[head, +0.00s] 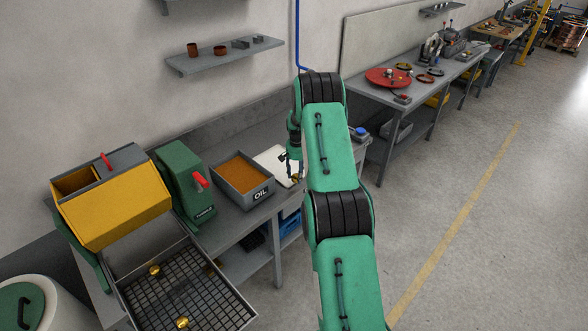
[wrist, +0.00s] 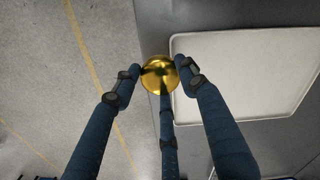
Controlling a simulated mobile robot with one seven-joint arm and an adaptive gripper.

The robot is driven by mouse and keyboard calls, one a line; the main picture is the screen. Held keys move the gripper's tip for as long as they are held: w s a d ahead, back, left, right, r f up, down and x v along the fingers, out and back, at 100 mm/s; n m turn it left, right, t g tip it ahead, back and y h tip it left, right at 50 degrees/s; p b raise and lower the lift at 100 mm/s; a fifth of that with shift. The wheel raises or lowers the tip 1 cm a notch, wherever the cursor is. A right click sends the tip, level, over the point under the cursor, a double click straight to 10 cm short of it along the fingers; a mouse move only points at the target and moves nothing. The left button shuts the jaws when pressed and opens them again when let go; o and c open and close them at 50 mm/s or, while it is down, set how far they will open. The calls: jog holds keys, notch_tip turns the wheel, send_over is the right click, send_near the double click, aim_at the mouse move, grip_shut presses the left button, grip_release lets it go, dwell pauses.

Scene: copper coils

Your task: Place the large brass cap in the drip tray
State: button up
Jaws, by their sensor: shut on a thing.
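A round, shiny brass cap (wrist: 160,76) is held between the fingertips of my gripper (head: 294,170); it also shows small in the head view (head: 296,179). My gripper is shut on it, its dark blue fingers around the cap. A shallow white tray (wrist: 245,72) with a raised rim, which looks like the drip tray, lies on the grey bench. In the wrist view the cap appears just left of the tray's rim, near the bench edge. In the head view my arm hides part of the tray (head: 268,157). The tray's visible surface is empty.
A grey bin marked OIL (head: 263,195), with brown contents, stands left of the white tray. Further left are a green press (head: 185,180), a yellow hopper (head: 115,205) and a black mesh tray (head: 185,290) holding brass caps. A blue-topped item (head: 360,131) is behind my arm.

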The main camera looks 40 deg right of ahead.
jog(key=shift+w+d+f, duration=0.15)
jog(key=shift+w+d, duration=0.85)
jog(key=shift+w, duration=0.3)
jog(key=shift+w+d+f, duration=0.1)
jog(key=shift+w+d, duration=0.9)
jog(key=shift+w, duration=0.35)
jog(key=shift+w+d+f, duration=0.15)
jog(key=shift+w+d, duration=0.85)
jog(key=shift+w, duration=0.3)
jog(key=shift+f, duration=1.8)
jog(key=shift+f, duration=0.15)
jog(key=o, duration=1.2)
jog(key=shift+s+r+p, duration=0.1)
jog(key=shift+r+p, duration=0.1)
jog(key=shift+p, duration=0.1)
jog(key=shift+r+b, duration=0.3)
jog(key=shift+r, duration=5.7)
